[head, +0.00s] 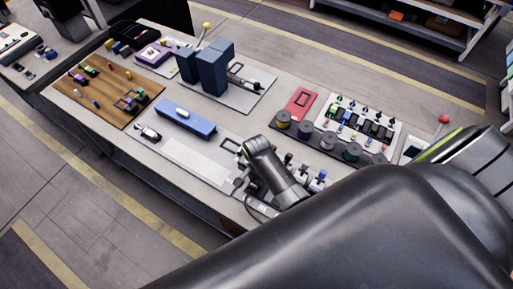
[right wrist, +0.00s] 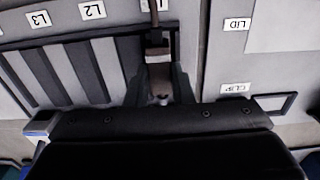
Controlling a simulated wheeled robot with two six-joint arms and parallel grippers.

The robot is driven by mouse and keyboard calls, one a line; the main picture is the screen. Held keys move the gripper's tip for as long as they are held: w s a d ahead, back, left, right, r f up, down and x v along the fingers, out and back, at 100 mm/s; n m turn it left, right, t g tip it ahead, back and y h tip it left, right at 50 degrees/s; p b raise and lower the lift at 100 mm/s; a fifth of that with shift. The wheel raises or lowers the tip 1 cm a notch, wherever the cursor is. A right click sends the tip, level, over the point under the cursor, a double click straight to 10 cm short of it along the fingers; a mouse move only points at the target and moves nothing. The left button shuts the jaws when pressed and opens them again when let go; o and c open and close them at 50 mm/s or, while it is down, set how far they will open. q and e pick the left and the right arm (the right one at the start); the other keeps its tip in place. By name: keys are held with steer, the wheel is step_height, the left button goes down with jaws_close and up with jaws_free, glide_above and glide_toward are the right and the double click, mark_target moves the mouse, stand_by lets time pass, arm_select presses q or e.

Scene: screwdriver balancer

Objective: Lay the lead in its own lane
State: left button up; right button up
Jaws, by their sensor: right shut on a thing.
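My right gripper (right wrist: 158,72) is shut on a thin brownish piece, probably the lead (right wrist: 154,14), which shows beyond the fingertips in the right wrist view. The gripper is over the right end of a lane rack (right wrist: 75,70) with dark and grey strips. Upside-down labels L3 (right wrist: 38,19) and L2 (right wrist: 92,10) stand along its far edge. A third label beside the lead is partly hidden. Whether the lead touches the rack I cannot tell. In the head view my right arm covers most of this area. My left gripper is not in view.
A LID label (right wrist: 237,24) and a CLIP label (right wrist: 235,88) mark places right of the gripper. In the head view a blue box (head: 185,118), tall blue blocks (head: 212,68), a row of spools (head: 328,142) and a wooden board (head: 105,85) stand around the bench.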

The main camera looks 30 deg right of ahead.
steer(key=o, duration=1)
